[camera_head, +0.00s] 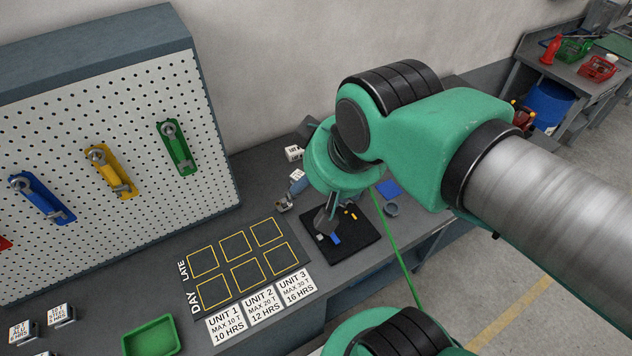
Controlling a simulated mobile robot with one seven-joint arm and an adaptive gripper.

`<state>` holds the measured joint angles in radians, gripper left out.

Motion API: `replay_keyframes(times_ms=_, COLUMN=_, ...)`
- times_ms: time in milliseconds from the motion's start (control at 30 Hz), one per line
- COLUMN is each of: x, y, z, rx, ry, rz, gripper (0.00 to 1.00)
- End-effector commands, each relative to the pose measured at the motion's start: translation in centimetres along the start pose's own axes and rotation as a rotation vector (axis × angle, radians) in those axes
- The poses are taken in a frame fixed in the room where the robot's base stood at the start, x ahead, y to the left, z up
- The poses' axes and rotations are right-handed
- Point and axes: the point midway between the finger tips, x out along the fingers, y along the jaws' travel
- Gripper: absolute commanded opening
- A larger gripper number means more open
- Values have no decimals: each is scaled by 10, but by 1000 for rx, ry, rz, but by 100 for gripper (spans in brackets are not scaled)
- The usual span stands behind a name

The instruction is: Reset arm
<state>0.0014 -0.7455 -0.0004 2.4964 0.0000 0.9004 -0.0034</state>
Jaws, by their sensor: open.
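My gripper (325,221) hangs below the green wrist of my arm, over the left part of a black mat (362,247) on the grey bench. It is open. Its fingertips are small in the view and I see nothing held between them. Small blue, yellow and pale pieces lie on the mat close to the gripper. I cannot tell whether the gripper touches any of them. My arm reaches in from the right and hides part of the bench behind it.
Left of the mat is a board with yellow-outlined squares (250,262), all empty, with unit labels in front. A green tray (151,337) and small label blocks (61,314) stand front left. A pegboard (100,140) with coloured tools rises behind. A green line (398,252) crosses the bench's right side.

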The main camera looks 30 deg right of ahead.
Motion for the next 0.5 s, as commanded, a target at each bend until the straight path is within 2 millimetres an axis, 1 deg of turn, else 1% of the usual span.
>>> replay_keyframes(times_ms=367, x=0, y=0, z=2, rx=3, ry=1, rz=-1, gripper=63)
replay_keyframes(times_ms=500, x=5, y=0, z=4, rx=2, ry=1, rz=-1, gripper=63)
